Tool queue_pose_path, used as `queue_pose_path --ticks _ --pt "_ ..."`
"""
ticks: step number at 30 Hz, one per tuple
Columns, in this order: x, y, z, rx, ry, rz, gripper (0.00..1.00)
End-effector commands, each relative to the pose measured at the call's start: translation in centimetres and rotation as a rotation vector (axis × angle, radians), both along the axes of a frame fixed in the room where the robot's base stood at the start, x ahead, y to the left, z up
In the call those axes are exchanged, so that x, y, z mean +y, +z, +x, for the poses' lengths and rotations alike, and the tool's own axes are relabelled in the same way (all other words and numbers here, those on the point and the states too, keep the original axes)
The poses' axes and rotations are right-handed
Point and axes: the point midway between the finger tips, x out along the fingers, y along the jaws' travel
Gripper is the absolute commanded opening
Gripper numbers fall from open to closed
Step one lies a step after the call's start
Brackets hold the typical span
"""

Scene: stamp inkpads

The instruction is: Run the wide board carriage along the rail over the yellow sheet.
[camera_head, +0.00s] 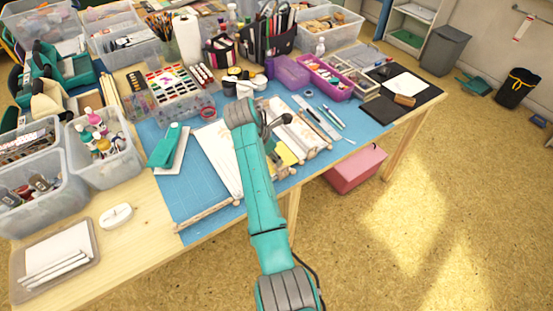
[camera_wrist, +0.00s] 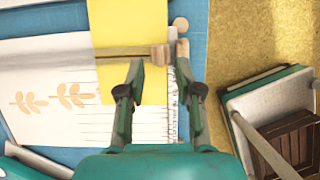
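The yellow sheet (camera_wrist: 130,25) lies on white paper in the wrist view; a corner of it shows in the head view (camera_head: 286,156), beside my arm. A long pale bar (camera_wrist: 50,58) crosses the white paper and the yellow sheet and ends at a small wooden block (camera_wrist: 160,55). I cannot tell whether this bar is the rail or part of the carriage. My gripper (camera_wrist: 160,60) is open, its fingertips apart at either side of the block; contact is unclear.
The blue mat (camera_head: 180,190) lies under the papers. A wooden bar (camera_head: 208,214) lies along the mat's front left. A teal stamp-like object (camera_head: 168,146) is on the left. White paper with leaf prints (camera_wrist: 30,85) is left of my fingers. A pink box (camera_head: 355,168) stands below the table edge.

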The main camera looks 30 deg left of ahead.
Motion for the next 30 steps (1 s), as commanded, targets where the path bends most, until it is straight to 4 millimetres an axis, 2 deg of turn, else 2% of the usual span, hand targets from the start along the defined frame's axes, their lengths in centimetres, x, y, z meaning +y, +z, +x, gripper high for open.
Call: queue_pose_path --ticks 3,10,30 --pt "0.3 1.7 -0.7 -0.001 0.001 0.003 0.34" --pt "0.6 3.6 -1.4 -0.001 0.002 0.001 0.34" --pt "0.7 4.0 -1.5 0.000 0.001 0.000 0.34"
